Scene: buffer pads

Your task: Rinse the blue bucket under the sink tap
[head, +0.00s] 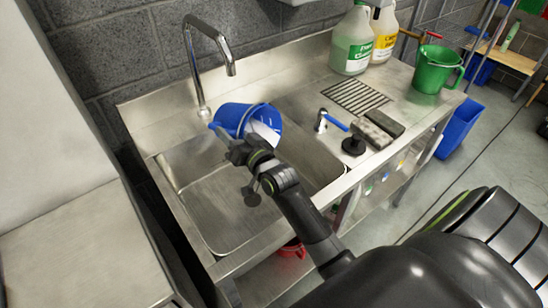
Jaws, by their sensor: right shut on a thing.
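The blue bucket (231,117) is tilted on its side over the back of the sink basin (217,208), with its mouth facing right and something pale showing inside. The curved metal tap (212,37) rises behind the basin, and its spout end (231,69) is above the bucket. No water stream is visible. My right gripper (236,150) is shut on the bucket at its near side; its fingertips are partly hidden by the wrist. My left gripper is not in view.
A green bucket (434,70) and jugs (352,40) stand farther back. A blue bin (460,128) stands beyond the counter.

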